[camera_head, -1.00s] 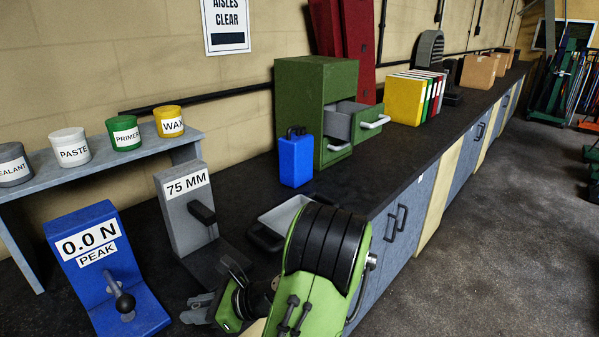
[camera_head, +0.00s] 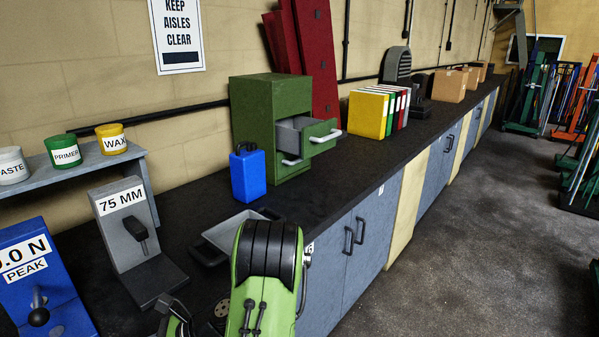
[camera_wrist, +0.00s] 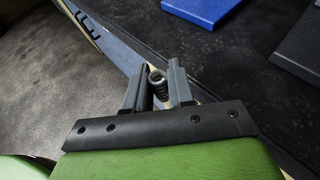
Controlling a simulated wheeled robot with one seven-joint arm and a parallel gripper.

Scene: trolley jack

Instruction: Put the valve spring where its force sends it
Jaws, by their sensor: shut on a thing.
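The valve spring (camera_wrist: 157,84) is a small dark coil held between the two fingers of my gripper (camera_wrist: 159,90) in the wrist view. My gripper is shut on it, over the bench's front edge. In the head view my arm hides the spring. The blue force tester (camera_head: 40,290) reads "0.0 N PEAK", its first digit cut off by the picture edge. Beside it stands a grey "75 MM" stand (camera_head: 122,235) with a black lever. A green cabinet (camera_head: 255,115) has a drawer (camera_head: 322,138) pulled open. A grey tray (camera_head: 215,240) with dark handles lies on the bench.
A blue can (camera_head: 248,177) stands before the cabinet. Several binders (camera_head: 370,115) and cardboard boxes (camera_head: 450,85) stand farther along the black bench (camera_head: 345,180). Labelled pots, including WAX (camera_head: 111,138), sit on a raised shelf (camera_head: 90,165). Open floor (camera_head: 450,240) lies to the right.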

